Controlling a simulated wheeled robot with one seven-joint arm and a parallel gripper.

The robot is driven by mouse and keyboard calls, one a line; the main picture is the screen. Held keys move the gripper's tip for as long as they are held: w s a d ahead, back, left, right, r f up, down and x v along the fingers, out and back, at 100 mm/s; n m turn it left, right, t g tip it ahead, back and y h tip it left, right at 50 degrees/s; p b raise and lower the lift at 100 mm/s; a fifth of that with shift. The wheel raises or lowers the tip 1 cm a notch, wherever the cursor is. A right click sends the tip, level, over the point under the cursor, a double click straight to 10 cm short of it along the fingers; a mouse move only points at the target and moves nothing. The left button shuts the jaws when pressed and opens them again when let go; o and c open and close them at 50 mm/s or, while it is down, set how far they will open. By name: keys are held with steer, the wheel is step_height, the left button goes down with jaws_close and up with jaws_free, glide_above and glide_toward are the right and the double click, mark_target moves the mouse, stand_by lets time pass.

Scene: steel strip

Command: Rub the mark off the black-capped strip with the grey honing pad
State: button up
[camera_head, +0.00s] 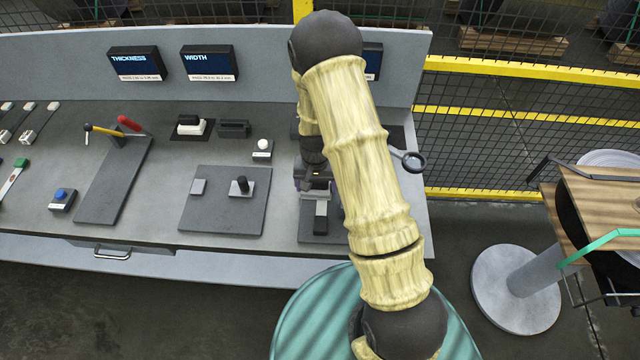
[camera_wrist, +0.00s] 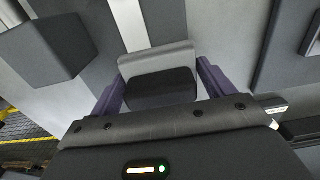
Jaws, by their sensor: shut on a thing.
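My gripper (camera_wrist: 158,88) is shut on a block with a grey body and a black part facing me, which I take for the grey honing pad (camera_wrist: 155,60). In the head view my gripper (camera_head: 313,178) is over the right end of the bench, partly hidden by my arm. A pale strip (camera_wrist: 130,22) runs away beyond the pad in the wrist view. In the head view a short length with a light and a dark part (camera_head: 320,212) shows below my gripper; this may be the black-capped strip. I cannot see a mark, and contact between pad and strip cannot be told.
A dark block (camera_wrist: 45,45) stands left of the pad in the wrist view. Left on the bench are a dark tray (camera_head: 222,215), a white-and-black block (camera_head: 190,126), a black holder (camera_head: 233,129) and a white-knobbed box (camera_head: 262,150). A green-capped strip (camera_head: 12,178) lies far left.

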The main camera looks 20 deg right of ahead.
mark_target(329, 188)
steer(key=shift+d, duration=0.2)
steer(key=shift+s+d, duration=0.3)
steer(key=shift+d, duration=0.5)
steer(key=shift+s+d, duration=0.25)
steer(key=shift+d, duration=0.55)
steer(key=shift+a, duration=0.15)
steer(key=shift+w+a, duration=0.3)
steer(key=shift+a, duration=0.55)
steer(key=shift+w+a, duration=0.25)
steer(key=shift+a, duration=0.55)
steer(key=shift+s+d+b, duration=0.15)
steer(key=shift+s+d, duration=0.15)
steer(key=shift+d, duration=0.6)
steer(key=shift+s+d+b, duration=0.15)
steer(key=shift+s+d, duration=0.15)
steer(key=shift+d, duration=0.6)
steer(key=shift+a, duration=0.15)
